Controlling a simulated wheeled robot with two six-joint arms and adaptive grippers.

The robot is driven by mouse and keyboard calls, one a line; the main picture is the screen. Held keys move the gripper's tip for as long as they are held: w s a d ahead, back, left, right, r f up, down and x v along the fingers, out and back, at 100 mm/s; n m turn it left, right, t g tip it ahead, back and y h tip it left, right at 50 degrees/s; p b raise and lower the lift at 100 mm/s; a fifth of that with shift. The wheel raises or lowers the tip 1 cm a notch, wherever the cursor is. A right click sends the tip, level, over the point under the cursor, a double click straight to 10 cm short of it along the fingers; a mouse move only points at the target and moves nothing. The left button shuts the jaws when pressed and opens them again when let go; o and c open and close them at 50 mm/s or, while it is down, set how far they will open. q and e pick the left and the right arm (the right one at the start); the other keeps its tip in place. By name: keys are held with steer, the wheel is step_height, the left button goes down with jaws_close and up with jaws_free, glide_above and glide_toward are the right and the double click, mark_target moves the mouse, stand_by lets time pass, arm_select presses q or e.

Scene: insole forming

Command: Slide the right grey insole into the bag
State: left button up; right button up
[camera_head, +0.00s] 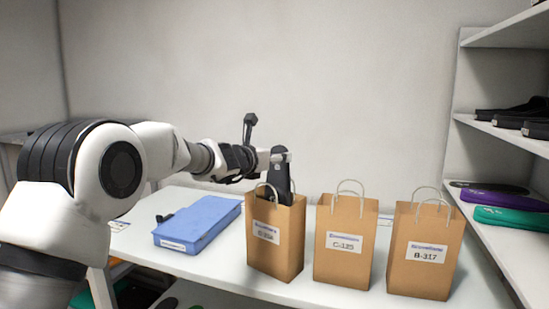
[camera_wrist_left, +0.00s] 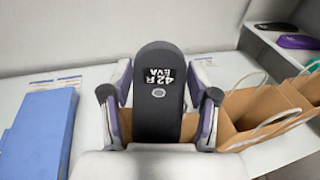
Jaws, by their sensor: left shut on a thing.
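A dark grey insole (camera_head: 281,180) stands upright at the mouth of the left brown paper bag (camera_head: 275,245). Its lower end is hidden behind the bag's front rim. In the left wrist view the insole (camera_wrist_left: 160,110) shows a label reading "42R EVA". My left gripper (camera_head: 280,158) is shut on the insole, above the bag. Its fingers lie on both sides of the insole in the wrist view. The left bag's label is too small to read surely. My right gripper is not in view.
Two more paper bags stand to the right, the middle bag (camera_head: 345,245) and the right bag (camera_head: 425,255) labelled B-317. A blue box (camera_head: 198,223) lies on the white table (camera_head: 345,297) at the left. A shelf (camera_head: 500,130) with dark, purple and green insoles stands at the right.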

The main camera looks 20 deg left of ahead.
arm_select(q)
steer(key=shift+f+b, duration=0.35)
steer(key=shift+f, duration=0.35)
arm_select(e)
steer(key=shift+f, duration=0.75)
arm_select(q)
steer(key=o, duration=1.3)
steer(key=v, duration=1.2)
